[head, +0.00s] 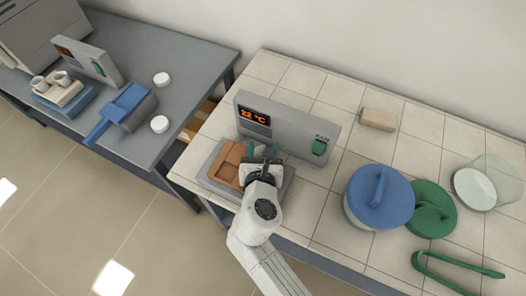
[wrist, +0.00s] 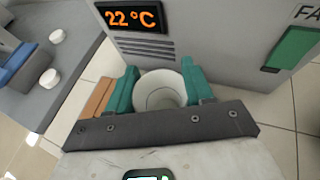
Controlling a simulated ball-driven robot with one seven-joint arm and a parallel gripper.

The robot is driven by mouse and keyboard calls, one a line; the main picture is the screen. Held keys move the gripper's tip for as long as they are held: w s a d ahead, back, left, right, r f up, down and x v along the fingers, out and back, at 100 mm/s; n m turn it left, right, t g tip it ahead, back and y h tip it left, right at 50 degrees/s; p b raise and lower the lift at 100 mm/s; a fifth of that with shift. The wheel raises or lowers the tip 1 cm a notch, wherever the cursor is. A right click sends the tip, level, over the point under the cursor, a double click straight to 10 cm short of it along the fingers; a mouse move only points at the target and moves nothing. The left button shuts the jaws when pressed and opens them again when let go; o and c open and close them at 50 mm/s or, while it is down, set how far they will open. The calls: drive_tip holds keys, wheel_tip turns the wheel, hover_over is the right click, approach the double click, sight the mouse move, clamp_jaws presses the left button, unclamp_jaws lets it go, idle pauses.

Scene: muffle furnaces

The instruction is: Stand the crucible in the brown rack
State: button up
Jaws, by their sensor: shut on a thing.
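A pale round crucible (wrist: 160,92) sits between the two teal fingers of my gripper (wrist: 160,88) in the wrist view. The fingers are shut on its sides and I look into its open top. In the head view my gripper (head: 262,153) hides the crucible. The brown rack (head: 227,162) lies on a grey slab, just left of my gripper. An edge of the rack (wrist: 98,98) shows beside the left finger in the wrist view. I cannot tell whether the crucible's base touches anything.
A grey control panel (head: 287,127) reading 22 °C stands close behind my gripper. To the right are a blue-lidded pot (head: 378,197), a green lid (head: 430,208), a glass dish (head: 488,183) and green tongs (head: 455,272). A beige block (head: 378,119) lies behind. A grey table (head: 185,62) stands left.

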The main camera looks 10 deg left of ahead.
drive_tip(key=shift+f, duration=0.6)
drive_tip(key=shift+f, duration=0.15)
drive_tip(key=o, duration=1.1)
drive_tip(key=shift+c, duration=0.2)
drive_tip(key=shift+s+r, duration=0.15)
drive_tip(key=shift+r, duration=0.05)
drive_tip(key=v, duration=1.1)
drive_tip(key=shift+s+r, duration=0.1)
drive_tip(key=shift+s, duration=0.3)
